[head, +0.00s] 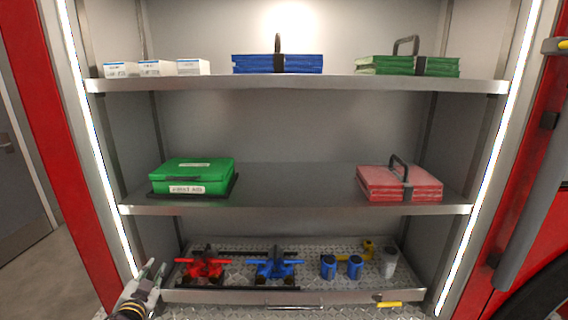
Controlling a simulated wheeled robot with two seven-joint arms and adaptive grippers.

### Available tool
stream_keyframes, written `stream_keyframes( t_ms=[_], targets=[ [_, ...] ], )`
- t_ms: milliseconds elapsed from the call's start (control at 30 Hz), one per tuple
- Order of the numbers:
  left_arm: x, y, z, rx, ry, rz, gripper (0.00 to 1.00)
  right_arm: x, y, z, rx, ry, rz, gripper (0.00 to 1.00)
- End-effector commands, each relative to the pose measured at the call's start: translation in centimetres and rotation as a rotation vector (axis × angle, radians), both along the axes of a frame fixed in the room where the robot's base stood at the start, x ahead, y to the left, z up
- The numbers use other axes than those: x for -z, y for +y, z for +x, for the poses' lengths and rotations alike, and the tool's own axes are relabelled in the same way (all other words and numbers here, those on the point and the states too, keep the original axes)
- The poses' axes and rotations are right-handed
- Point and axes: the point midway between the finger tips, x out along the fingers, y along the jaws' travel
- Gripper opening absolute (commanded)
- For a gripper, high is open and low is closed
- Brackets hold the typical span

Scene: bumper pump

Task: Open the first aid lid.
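The green first aid box (193,175) sits on the left side of the middle shelf. Its lid (196,167) is closed, with a white label on top and a "FIRST AID" label on the front. The box rests on a thin dark tray (229,190). My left gripper (152,270) is at the lower left, below the middle shelf and left of the bottom tray, well apart from the box. Its fingers look spread and nothing shows between them. My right gripper is not in the view.
A red case (398,184) stands at the right of the middle shelf (300,208). The top shelf (330,83) holds white boxes, a blue case and a green case. Red and blue valve fittings stand in the bottom tray (230,297). The middle shelf's centre is clear.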

Motion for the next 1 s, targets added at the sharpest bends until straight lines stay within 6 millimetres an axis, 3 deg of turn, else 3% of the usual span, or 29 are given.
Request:
stream_keyframes(
  t_ms=[200, 500, 800, 1000],
  targets=[
    [5.2, -2.2, -3.9, -0.068, 0.194, -0.111, 0.2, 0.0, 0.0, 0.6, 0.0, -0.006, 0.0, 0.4],
    [11.2, -6.2, -10.6, -0.123, 0.484, -0.247, 0.2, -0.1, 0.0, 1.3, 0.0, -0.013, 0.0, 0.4],
    [14.9, -10.9, -18.1, -0.129, 0.772, -0.361, 0.2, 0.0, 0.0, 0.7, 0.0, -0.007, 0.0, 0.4],
    [15.7, -12.8, -21.2, -0.119, 0.886, -0.401, 0.2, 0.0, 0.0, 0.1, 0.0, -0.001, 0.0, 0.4]
  ],
)
